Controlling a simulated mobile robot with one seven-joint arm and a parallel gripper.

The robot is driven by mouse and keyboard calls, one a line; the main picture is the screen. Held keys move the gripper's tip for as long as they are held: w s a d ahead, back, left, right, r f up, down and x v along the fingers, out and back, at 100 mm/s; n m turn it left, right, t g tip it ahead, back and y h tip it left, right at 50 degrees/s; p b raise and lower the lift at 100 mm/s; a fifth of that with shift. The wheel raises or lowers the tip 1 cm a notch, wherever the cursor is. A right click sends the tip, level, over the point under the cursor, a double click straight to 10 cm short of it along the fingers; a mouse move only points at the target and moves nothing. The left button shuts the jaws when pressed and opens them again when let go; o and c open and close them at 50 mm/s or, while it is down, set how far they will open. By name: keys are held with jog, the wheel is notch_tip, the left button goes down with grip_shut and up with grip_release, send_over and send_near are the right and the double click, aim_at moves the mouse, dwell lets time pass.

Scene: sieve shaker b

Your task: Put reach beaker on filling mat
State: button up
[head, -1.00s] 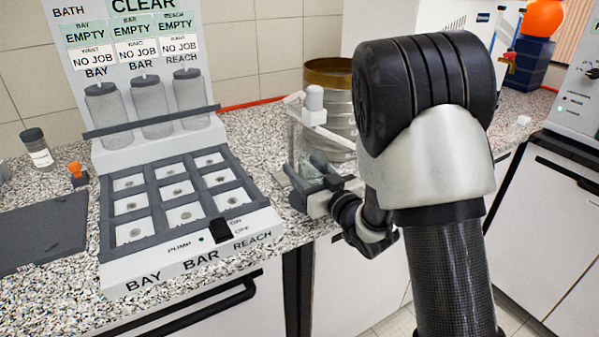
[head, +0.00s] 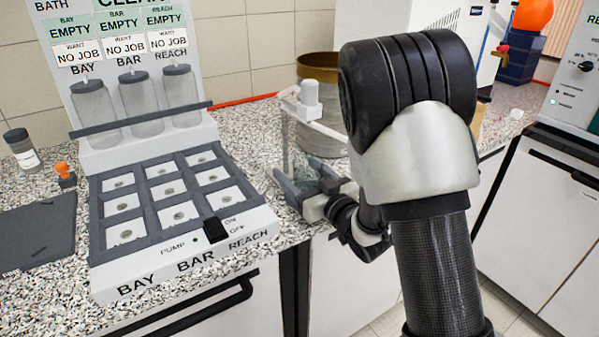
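A clear glass vessel (head: 322,171) stands or is held between the fingers of my gripper (head: 308,188), on the counter right of the panel unit. Its label is not readable, so I cannot tell if it is the reach beaker. The gripper's dark fingers are apart on either side of it; whether they touch it is too small to tell. A lidded clear jar (head: 181,95) stands under the word REACH in the panel unit's rack. A dark grey flat mat (head: 35,232) lies at the far left of the counter; it bears no readable label, so I cannot confirm it as the filling mat.
The panel unit (head: 185,262) with a grid of trays fills the left middle. A white stand (head: 309,95) and a brass-rimmed sieve drum (head: 318,66) are behind my gripper. A small jar (head: 22,150) and an orange-topped item (head: 64,174) stand near the mat. My arm hides the counter's right side.

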aim_at(316, 186)
jog(key=shift+r+p, duration=0.3)
jog(key=p+v, duration=0.2)
jog(key=v, duration=0.8)
jog(key=shift+s+d, duration=0.25)
jog(key=shift+s+d+f+p, duration=0.2)
jog(key=shift+s+d+p, duration=0.15)
jog(key=shift+s+p, duration=0.2)
